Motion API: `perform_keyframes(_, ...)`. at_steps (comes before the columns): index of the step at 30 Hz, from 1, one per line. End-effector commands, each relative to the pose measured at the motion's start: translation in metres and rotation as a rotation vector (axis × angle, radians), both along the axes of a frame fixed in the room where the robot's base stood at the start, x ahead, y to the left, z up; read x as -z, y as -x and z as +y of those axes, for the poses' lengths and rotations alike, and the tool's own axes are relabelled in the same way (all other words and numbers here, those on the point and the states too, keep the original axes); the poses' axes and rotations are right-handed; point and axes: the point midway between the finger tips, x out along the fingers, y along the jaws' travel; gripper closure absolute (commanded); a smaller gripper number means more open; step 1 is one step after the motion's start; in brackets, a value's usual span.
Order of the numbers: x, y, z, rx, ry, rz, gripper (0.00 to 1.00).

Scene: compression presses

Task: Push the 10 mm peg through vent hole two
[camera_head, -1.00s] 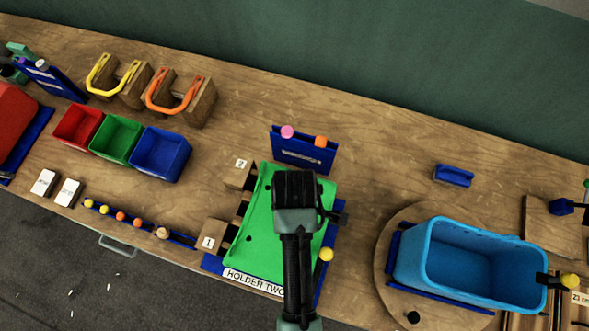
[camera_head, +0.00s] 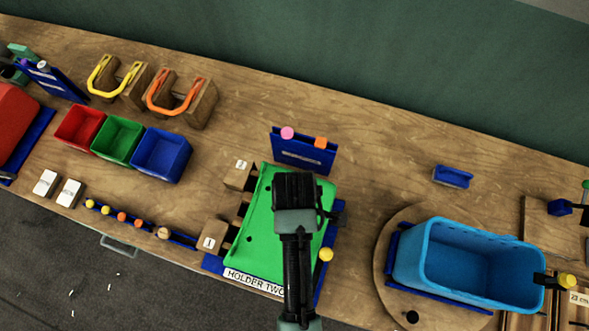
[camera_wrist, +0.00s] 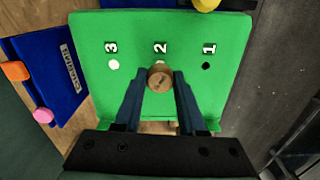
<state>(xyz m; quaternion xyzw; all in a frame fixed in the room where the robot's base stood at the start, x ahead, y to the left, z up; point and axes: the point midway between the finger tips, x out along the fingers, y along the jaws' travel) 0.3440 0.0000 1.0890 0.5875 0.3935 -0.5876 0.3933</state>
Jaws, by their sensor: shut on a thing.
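The green plate (camera_head: 257,245) of holder two lies in the middle of the bench in the head view, partly under my arm. In the wrist view the green plate (camera_wrist: 95,85) carries labels 3, 2 and 1. A hole by label 3 (camera_wrist: 113,64) looks white, and a hole by label 1 (camera_wrist: 206,66) looks dark. My gripper (camera_wrist: 160,92) is shut on a round brown wooden peg end (camera_wrist: 159,74), just below label 2 in the picture. The peg covers most of hole two; how deep it sits is hidden. In the head view my gripper (camera_head: 297,190) hides the peg.
A blue rack (camera_head: 303,152) with pink and orange knobs stands behind the plate. Wooden blocks marked 2 (camera_head: 240,175) and 1 (camera_head: 213,238) are at its left. A yellow knob (camera_head: 326,254) is close on the right, then a light-blue bin (camera_head: 470,270).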

Motion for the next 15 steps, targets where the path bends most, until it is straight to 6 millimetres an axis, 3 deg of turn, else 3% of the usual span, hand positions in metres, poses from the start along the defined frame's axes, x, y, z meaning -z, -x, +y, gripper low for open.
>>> perform_keyframes(15, 0.0038, -0.0001, 0.0001, 0.000, 0.000, 0.000, 1.00)
